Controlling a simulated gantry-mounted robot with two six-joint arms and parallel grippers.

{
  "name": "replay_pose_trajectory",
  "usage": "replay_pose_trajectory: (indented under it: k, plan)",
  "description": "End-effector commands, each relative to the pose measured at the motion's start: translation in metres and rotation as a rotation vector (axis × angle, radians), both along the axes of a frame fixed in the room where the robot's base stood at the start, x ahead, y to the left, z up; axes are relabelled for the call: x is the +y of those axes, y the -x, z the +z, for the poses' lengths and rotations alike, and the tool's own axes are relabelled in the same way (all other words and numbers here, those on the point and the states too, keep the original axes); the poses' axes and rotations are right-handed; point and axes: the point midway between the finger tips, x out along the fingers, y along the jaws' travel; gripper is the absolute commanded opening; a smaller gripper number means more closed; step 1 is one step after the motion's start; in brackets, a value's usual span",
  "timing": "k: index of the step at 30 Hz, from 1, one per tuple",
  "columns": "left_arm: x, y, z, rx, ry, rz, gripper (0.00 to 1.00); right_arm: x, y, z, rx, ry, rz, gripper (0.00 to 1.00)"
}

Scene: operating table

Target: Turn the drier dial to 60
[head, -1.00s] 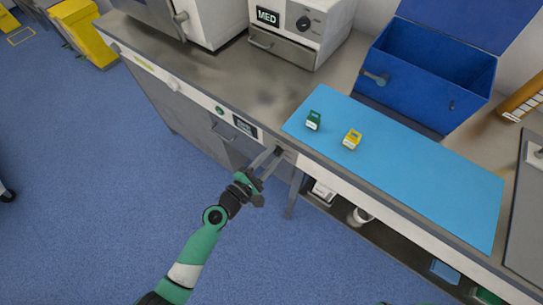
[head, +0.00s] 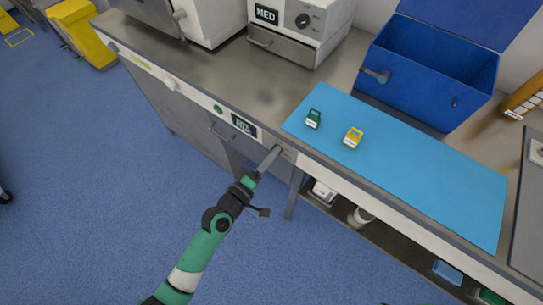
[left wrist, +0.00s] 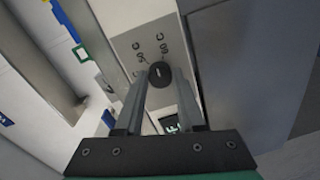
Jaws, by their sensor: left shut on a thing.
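The drier dial (left wrist: 160,73) is a small dark round knob on a light panel in the left wrist view. My right gripper is not in view.
A dark display (head: 244,125) and a green button (head: 218,109) sit left on the same front panel. A blue mat (head: 430,185) holds a green box (head: 313,118) and a yellow box (head: 353,137). A MED unit (head: 325,30) with its own dial stands behind. The floor in front is clear.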

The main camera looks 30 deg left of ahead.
Motion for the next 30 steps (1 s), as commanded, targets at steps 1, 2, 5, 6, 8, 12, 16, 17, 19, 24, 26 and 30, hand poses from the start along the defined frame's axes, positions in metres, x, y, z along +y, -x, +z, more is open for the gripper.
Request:
replay_pose_trajectory:
  k: [1,2,5,6,8,12,16,17,19,24,26,30]
  plan:
    - [-0.0003,0.0001,-0.0008,-0.009,-0.040,-0.001,0.00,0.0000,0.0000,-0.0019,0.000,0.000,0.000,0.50]
    - [-0.0003,0.0001,-0.0008,-0.013,-0.068,0.000,0.00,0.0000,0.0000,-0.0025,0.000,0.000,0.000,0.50]
    - [-0.0004,0.0001,-0.0012,-0.029,-0.155,-0.001,0.00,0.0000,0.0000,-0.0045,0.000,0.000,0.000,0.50]
    - [-0.0005,0.0002,-0.0014,-0.036,-0.189,0.000,0.00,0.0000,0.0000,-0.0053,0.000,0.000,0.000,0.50]
    - [-0.0005,0.0002,-0.0015,-0.044,-0.236,-0.001,0.00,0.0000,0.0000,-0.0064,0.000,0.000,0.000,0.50]
    - [-0.0007,0.0002,-0.0015,-0.061,-0.330,-0.001,0.00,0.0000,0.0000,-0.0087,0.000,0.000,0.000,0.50]
    - [-0.0007,0.0002,-0.0013,-0.074,-0.397,-0.001,0.00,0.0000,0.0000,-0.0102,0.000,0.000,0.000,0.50]
    - [-0.0007,0.0002,-0.0013,-0.077,-0.409,0.000,0.00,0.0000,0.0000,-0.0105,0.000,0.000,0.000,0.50]
    - [-0.0007,0.0002,-0.0012,-0.081,-0.433,0.000,0.00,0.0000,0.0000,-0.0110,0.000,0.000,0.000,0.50]
    - [-0.0006,0.0001,-0.0010,-0.088,-0.469,0.000,0.00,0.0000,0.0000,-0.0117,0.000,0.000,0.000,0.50]
    - [-0.0006,0.0001,-0.0010,-0.088,-0.475,0.000,0.00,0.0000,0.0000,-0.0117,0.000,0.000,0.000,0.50]
    - [-0.0005,0.0000,-0.0009,-0.089,-0.480,0.000,0.00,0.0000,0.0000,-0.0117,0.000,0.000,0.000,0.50]
